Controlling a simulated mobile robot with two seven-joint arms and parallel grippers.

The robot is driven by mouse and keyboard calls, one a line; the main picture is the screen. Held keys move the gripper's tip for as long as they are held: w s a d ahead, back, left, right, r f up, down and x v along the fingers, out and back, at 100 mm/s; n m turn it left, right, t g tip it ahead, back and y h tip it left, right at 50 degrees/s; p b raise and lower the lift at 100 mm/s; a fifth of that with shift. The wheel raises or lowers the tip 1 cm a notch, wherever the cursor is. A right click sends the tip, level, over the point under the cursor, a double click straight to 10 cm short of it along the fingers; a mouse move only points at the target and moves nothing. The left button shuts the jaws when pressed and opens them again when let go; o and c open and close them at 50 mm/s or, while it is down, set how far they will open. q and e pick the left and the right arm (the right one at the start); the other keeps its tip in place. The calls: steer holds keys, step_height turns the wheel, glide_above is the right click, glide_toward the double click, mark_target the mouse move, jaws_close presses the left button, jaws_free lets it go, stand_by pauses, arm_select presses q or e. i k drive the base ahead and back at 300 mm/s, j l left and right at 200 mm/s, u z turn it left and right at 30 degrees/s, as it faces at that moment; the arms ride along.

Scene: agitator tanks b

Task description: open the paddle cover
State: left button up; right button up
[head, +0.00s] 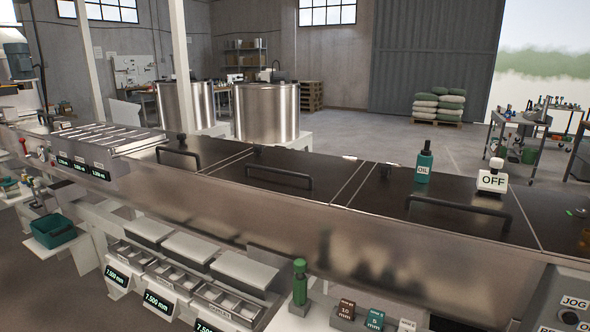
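Dark flat covers lie shut along the top of a long steel trough (330,240). The right cover (390,205) has a long black bar handle (460,202). The middle cover (315,164) has a black handle (279,176), and the left cover (207,150) has another (178,156). None bears a readable paddle label, so I cannot tell which is the paddle cover. A green bottle marked OIL (424,167) and a white switch block marked OFF (492,181) stand at the right cover's back edge. Neither of my grippers is in view.
Grey bins (187,247) and a green cylinder (300,283) sit below the trough front. A panel with a JOG label (574,301) is at the lower right. Steel tanks (266,113) stand behind. Floor (370,135) beyond is open, with stacked sacks (438,104) farther back.

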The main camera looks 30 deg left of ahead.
mark_target(318, 178)
steer(key=j+u, duration=0.1)
steer(key=u, duration=0.3)
steer(key=j+u, duration=0.1)
steer(key=u, duration=0.75)
steer(key=i+j+u, duration=0.1)
steer(key=u, duration=0.3)
steer(key=i+j, duration=0.25)
steer(key=i, duration=0.05)
